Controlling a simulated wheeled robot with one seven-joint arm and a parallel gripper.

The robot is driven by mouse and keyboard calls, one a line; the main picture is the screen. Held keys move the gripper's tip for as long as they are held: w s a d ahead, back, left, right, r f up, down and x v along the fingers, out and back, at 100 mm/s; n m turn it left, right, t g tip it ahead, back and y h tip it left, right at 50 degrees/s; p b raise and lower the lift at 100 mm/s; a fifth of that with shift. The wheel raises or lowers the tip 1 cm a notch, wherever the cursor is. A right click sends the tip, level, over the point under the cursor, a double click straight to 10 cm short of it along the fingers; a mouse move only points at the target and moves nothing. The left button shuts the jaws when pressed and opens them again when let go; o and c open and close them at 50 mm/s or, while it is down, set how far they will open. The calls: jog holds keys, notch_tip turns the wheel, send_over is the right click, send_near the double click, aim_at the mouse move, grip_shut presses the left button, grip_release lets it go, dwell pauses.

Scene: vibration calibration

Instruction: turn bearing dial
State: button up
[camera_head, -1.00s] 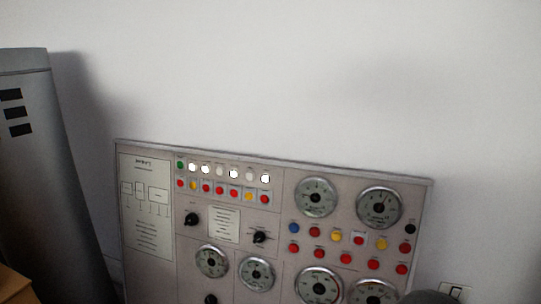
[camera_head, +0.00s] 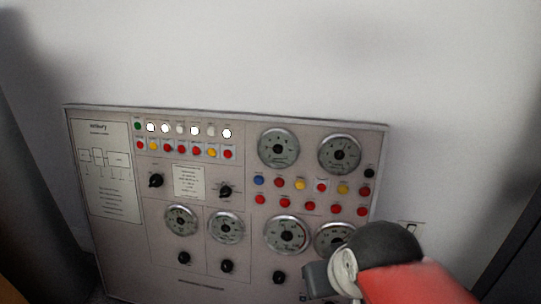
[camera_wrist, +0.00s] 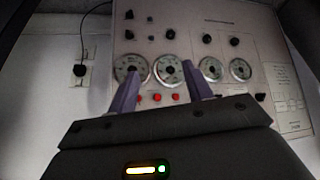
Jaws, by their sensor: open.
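A grey control panel (camera_head: 202,284) stands against the wall and carries several black knobs and round gauges. Two knobs, a left one (camera_head: 156,180) and a right one (camera_head: 225,191), flank a white label. A lower row holds a left knob (camera_head: 184,258), a middle knob (camera_head: 227,266) and a right knob (camera_head: 279,277). The labels are too small to read, so I cannot tell which is the bearing dial. In the wrist view my gripper (camera_wrist: 161,70) is open and empty, its fingers pointing towards the panel's gauges (camera_wrist: 169,71), apparently apart from it. The wrist view appears upside down.
Red, blue and yellow buttons and lit white lamps (camera_head: 195,130) cover the panel. A wall socket (camera_head: 411,232) is to its right, with a black plug (camera_wrist: 80,70) in the wrist view. A dark cabinet edge (camera_head: 515,255) stands at far right.

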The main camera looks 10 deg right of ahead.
jog(key=w+d+f+n+g+h, duration=0.1)
jog(key=w+d+f+n+h, duration=0.25)
jog(key=w+n, duration=0.2)
jog(key=w+d+f+n+g+h, duration=0.1)
jog(key=w+d+f+n+h, duration=0.15)
jog(key=w+f+n, duration=0.35)
jog(key=n+t+y, duration=0.3)
jog(key=n+t, duration=1.1)
jog(key=n, duration=1.8)
send_near(223, 196)
jog(key=w, duration=0.1)
jog(key=shift+m, duration=0.25)
jog(key=w, duration=0.2)
jog(key=w+d, duration=0.1)
jog(key=w, duration=0.4)
jog(key=shift+w+d+b, duration=0.25)
jog(key=shift+d+b, duration=0.05)
jog(key=shift+b, duration=0.1)
jog(key=c, duration=1)
